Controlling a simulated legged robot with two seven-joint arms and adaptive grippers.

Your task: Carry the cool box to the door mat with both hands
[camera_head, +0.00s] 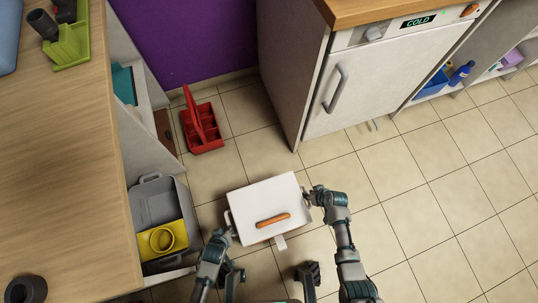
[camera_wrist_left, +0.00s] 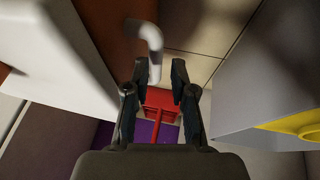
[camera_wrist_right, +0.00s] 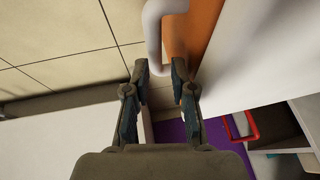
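The cool box (camera_head: 262,198) is white, with an orange bar on its lid, and is in front of me in the head view. My left gripper (camera_head: 229,231) is at its left side, and my right gripper (camera_head: 309,196) is at its right side. In the left wrist view, a white side handle (camera_wrist_left: 150,38) reaches between the open fingers of my left gripper (camera_wrist_left: 160,72). In the right wrist view, a white side handle (camera_wrist_right: 154,30) reaches between the open fingers of my right gripper (camera_wrist_right: 160,70). No door mat shows.
A red caddy (camera_head: 202,127) stands on the tiles beyond the box. A grey bin (camera_head: 153,203) with a yellow item is at the left, beside a wooden counter (camera_head: 60,170). A white appliance (camera_head: 375,85) stands at the back right. Tiled floor (camera_head: 440,210) is clear at right.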

